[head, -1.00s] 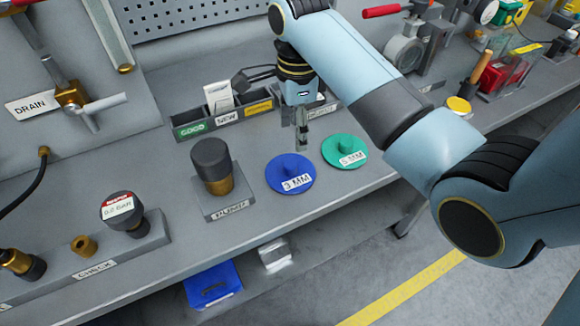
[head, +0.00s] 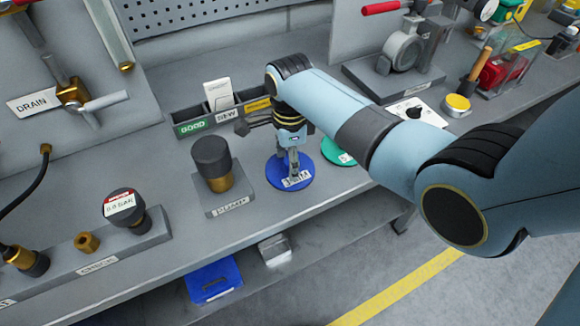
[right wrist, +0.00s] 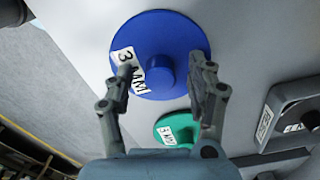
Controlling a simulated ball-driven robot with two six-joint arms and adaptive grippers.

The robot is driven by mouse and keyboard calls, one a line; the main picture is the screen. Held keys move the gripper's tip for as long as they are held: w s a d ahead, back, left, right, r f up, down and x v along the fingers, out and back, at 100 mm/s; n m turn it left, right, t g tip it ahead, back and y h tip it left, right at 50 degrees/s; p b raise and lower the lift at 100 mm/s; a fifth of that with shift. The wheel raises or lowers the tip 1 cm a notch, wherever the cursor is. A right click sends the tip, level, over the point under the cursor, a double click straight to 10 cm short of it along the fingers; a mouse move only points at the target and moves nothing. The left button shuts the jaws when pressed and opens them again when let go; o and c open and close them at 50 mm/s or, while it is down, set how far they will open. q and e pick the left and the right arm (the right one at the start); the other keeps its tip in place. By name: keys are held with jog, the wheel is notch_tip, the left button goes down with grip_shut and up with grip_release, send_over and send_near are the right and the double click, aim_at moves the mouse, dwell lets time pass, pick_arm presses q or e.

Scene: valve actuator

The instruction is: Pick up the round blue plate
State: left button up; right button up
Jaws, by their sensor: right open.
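The round blue plate (head: 305,177) lies flat on the grey bench, with a "3 MM" label and a raised blue knob in its middle. In the right wrist view the blue plate (right wrist: 185,32) shows ahead of my fingers, its knob between them in the picture. My right gripper (head: 293,173) points down over the plate in the head view, hiding the knob. In the right wrist view my right gripper (right wrist: 164,72) is open, with nothing held between its fingers. Whether a finger touches the plate cannot be told. My left gripper is not in view.
A green plate (head: 338,151) lies close to the right of the blue one, partly behind my arm. A dark-capped brass part (head: 212,160) stands on the "PUMP" block to the left. Labelled bins (head: 195,126) stand behind. The bench's front edge is near.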

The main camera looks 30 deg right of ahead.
grip_shut()
jog(key=shift+r, duration=0.1)
dwell(0.5)
jog(key=shift+w+r, duration=0.1)
jog(key=shift+r, duration=0.4)
notch_tip(320, 180, up, 3)
jog(key=shift+f, duration=0.1)
jog(key=s+d+r, duration=0.5)
jog(key=s+r, duration=0.2)
jog(key=s, duration=0.3)
jog(key=shift+d, duration=0.4)
